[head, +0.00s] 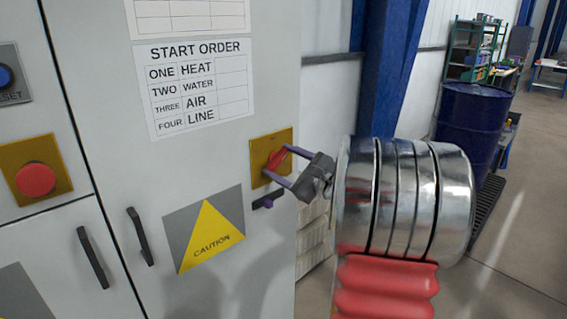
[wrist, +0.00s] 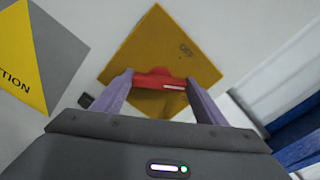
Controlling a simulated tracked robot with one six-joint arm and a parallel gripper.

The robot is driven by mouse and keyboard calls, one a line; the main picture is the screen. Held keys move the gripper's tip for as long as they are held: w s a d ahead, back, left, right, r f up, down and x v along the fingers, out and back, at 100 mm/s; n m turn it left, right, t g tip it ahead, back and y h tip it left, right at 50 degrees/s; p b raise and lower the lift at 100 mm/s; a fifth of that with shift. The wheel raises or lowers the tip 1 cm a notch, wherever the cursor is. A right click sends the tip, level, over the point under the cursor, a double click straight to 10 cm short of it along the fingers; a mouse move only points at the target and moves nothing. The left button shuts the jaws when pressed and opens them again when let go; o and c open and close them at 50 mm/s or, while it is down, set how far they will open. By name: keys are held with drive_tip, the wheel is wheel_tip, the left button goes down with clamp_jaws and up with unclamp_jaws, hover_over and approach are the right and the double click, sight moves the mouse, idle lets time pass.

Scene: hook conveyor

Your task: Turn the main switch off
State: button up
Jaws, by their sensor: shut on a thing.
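The main switch is a red handle (head: 277,160) on a yellow square plate (head: 257,150) at the right side of the grey cabinet. In the wrist view the red handle (wrist: 160,79) lies roughly level across the picture, with a pale mark near its right end. The word OFF shows on the yellow plate (wrist: 172,45) above it. My gripper (head: 279,164) reaches in from the right, and its two purple fingers are shut on the red handle's ends. In the wrist view my gripper (wrist: 160,84) has one finger on each side of the handle.
A start order sheet (head: 195,85) and a caution sign (head: 207,232) are on the cabinet (head: 100,160). A red push button (head: 36,179) sits at the left. A blue post (head: 388,70) and a blue drum (head: 470,125) stand beyond. Open floor (head: 515,230) lies at the right.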

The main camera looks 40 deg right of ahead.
drive_tip(key=n, duration=0.5)
drive_tip(key=shift+a+f+n, duration=0.1)
drive_tip(key=shift+n, duration=0.2)
drive_tip(key=n, duration=0.5)
drive_tip(key=shift+a+f+n, duration=0.1)
drive_tip(key=shift+f+n, duration=0.1)
drive_tip(key=shift+n, duration=0.1)
drive_tip(key=o, duration=1.1)
drive_tip(key=shift+c, duration=0.2)
drive_tip(key=shift+r, duration=0.1)
drive_tip(key=shift+s, duration=0.55)
drive_tip(key=s, duration=1.2)
drive_tip(key=shift+s+d, duration=0.25)
drive_tip(key=shift+s, duration=0.15)
